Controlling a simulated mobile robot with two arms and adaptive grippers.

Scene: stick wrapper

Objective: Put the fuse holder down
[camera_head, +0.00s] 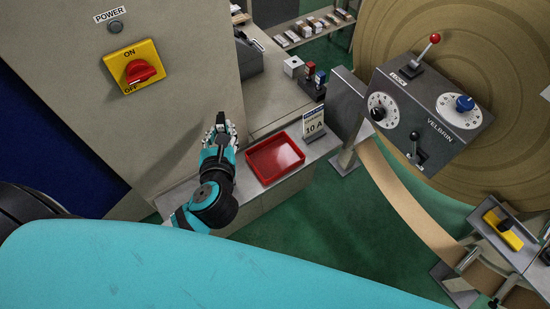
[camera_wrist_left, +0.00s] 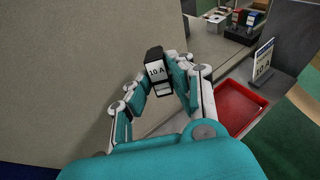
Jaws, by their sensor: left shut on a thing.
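In the left wrist view the fuse holder (camera_wrist_left: 157,72) is a small black block with a white "10 A" label. My left gripper (camera_wrist_left: 160,84) is shut on it, with a finger on each side. It is held upright, left of the red tray (camera_wrist_left: 240,106) and apart from it. In the head view my left gripper (camera_head: 221,132) is beside the grey cabinet wall, up and left of the red tray (camera_head: 256,171). The tray looks empty. My right gripper is not in view.
A "10 A" sign (camera_head: 313,124) stands behind the tray on the narrow shelf. A black rack with red and blue blocks (camera_head: 312,84) and a white block (camera_head: 294,66) are farther back. The cabinet (camera_head: 175,95) is close on the left. A control box (camera_head: 425,105) stands at right.

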